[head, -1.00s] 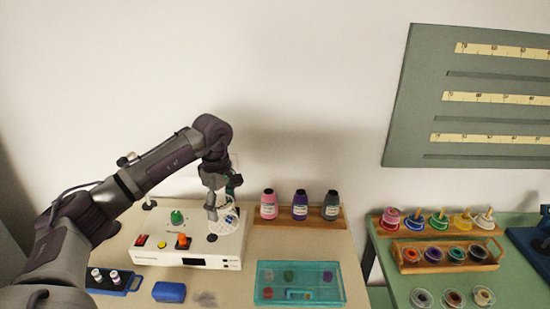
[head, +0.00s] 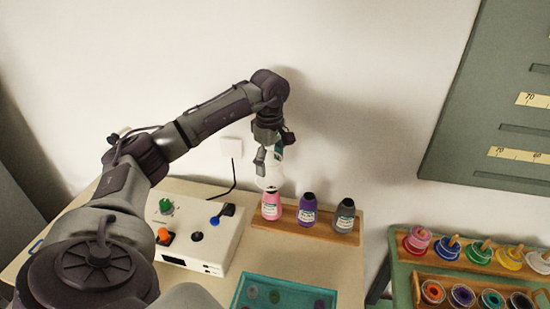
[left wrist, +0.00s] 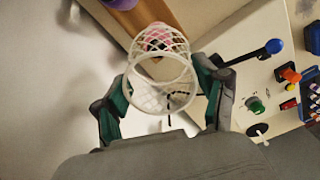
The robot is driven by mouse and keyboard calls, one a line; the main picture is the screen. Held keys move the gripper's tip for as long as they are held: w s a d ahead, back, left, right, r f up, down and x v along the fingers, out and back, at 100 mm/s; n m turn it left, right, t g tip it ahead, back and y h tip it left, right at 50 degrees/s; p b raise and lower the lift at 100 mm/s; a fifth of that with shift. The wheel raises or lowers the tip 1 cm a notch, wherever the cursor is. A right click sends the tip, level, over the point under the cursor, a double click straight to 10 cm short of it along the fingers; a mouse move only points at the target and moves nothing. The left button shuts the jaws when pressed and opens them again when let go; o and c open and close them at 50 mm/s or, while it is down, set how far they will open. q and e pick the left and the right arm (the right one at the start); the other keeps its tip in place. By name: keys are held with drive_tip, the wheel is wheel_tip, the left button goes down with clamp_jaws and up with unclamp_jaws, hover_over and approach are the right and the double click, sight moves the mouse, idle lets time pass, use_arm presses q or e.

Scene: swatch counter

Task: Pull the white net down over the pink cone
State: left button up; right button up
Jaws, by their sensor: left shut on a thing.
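The pink cone (head: 271,207) stands upright at the left end of a wooden rack (head: 328,233). My left gripper (head: 268,166) is shut on the white net (head: 266,183), an open mesh sleeve, directly above the pink cone. In the left wrist view the net (left wrist: 160,72) sits between the two fingers of the gripper (left wrist: 163,92), and the pink cone (left wrist: 158,40) shows through its mesh. I cannot tell whether the net's lower end touches the cone's top. My right gripper is not in view.
A purple cone (head: 307,212) and a grey cone (head: 345,216) stand to the right on the same rack. A white control box (head: 225,245) with knobs is at the left. A teal tray (head: 245,290) lies in front. A spool rack (head: 455,260) is farther right.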

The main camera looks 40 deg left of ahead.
sight(272, 195)
use_arm(q)
drive_tip(key=shift+f, duration=0.35)
drive_tip(key=shift+w+f+b, duration=0.2)
drive_tip(key=shift+f+b, duration=0.8)
drive_tip(key=shift+f, duration=0.35)
drive_tip(key=shift+f+b, duration=0.65)
drive_tip(key=shift+f, duration=0.4)
drive_tip(key=shift+f+b, duration=0.95)
drive_tip(key=shift+f, duration=0.3)
drive_tip(key=shift+f+b, duration=1.55)
drive_tip(key=shift+f, duration=0.9)
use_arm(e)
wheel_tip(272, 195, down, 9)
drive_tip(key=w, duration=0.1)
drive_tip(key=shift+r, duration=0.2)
